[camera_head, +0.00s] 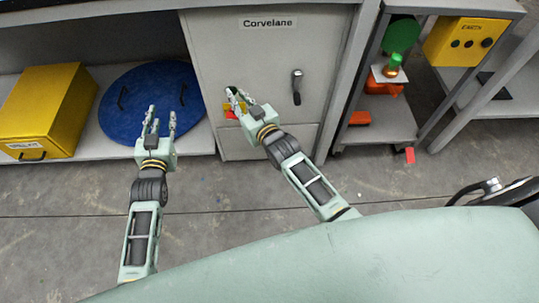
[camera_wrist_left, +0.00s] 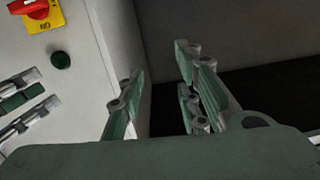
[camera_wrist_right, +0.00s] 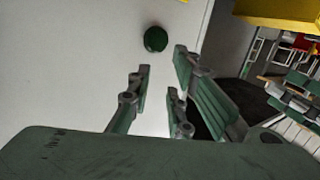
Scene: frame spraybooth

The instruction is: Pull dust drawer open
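A yellow box (camera_head: 48,108) with a white label and a dark handle on its front is at the far left on the low shelf; I cannot read whether it is the dust drawer. The grey cabinet marked Corvelane (camera_head: 262,62) has a separate lower panel (camera_head: 238,146), partly hidden by my right gripper. My left gripper (camera_head: 161,122) is open and empty in front of the blue disc. My right gripper (camera_head: 239,100) is open and empty before the cabinet face, close to a red and yellow switch (camera_wrist_left: 38,10). Neither gripper visibly touches a handle.
A blue round disc (camera_head: 150,118) with two dark handles is beside the yellow box. A dark lever handle (camera_head: 297,88) is on the cabinet door. A green button (camera_wrist_right: 156,39) is on the cabinet face. A wheeled rack (camera_head: 375,132) stands right. The floor in front is mostly clear.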

